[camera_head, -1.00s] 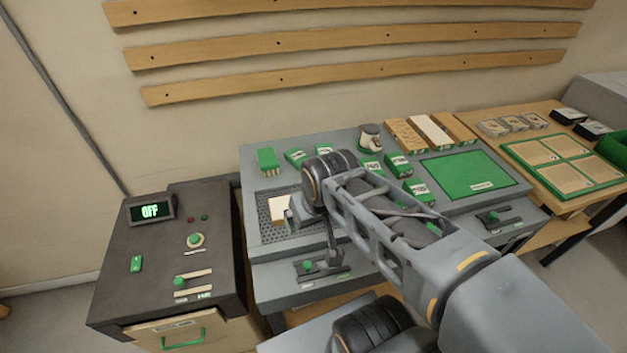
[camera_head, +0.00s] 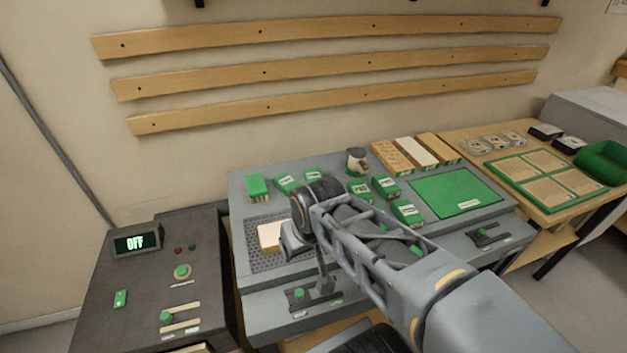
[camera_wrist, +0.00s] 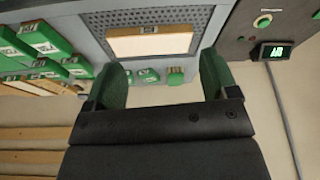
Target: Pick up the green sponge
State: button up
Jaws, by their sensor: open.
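A small green block with a pale, ridged lower side (camera_head: 256,187) stands at the back left of the grey bench; it looks most like the green sponge, but I cannot be sure. A green piece at the bench edge in the wrist view (camera_wrist: 175,77) may be the same one. My gripper (camera_wrist: 163,62) is open and empty, its two green-padded fingers apart. In the head view it is partly hidden by my own wrist, over the perforated plate (camera_head: 262,262) near a pale block (camera_head: 270,237). It is apart from the green block.
Several labelled green boxes (camera_head: 386,186) and a cup (camera_head: 357,160) stand behind and right of my arm. A green mat (camera_head: 455,192) lies clear at right. A dark control box (camera_head: 150,285) with an OFF display (camera_head: 137,242) stands at left.

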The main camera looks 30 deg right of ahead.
jog(key=shift+m+g, duration=0.5)
jog(key=shift+g, duration=0.2)
jog(key=w+d+f, duration=0.2)
jog(key=f, duration=0.1)
jog(key=shift+w+d+f+b, duration=0.1)
jog(key=shift+w+d+b, duration=0.05)
jog(key=shift+w+b, duration=0.25)
jog(key=m+t+h+b, duration=0.1)
jog(key=m+t+b, duration=0.1)
send_near(310, 174)
jog(key=f, duration=0.2)
jog(key=s+f, duration=0.1)
jog(key=f, duration=0.1)
jog(key=shift+s+d, duration=0.1)
jog(key=shift+d, duration=0.25)
jog(key=shift+p+x, duration=0.85)
jog(key=shift+x, duration=1.85)
jog(key=shift+s, duration=0.15)
jog(key=c, duration=0.6)
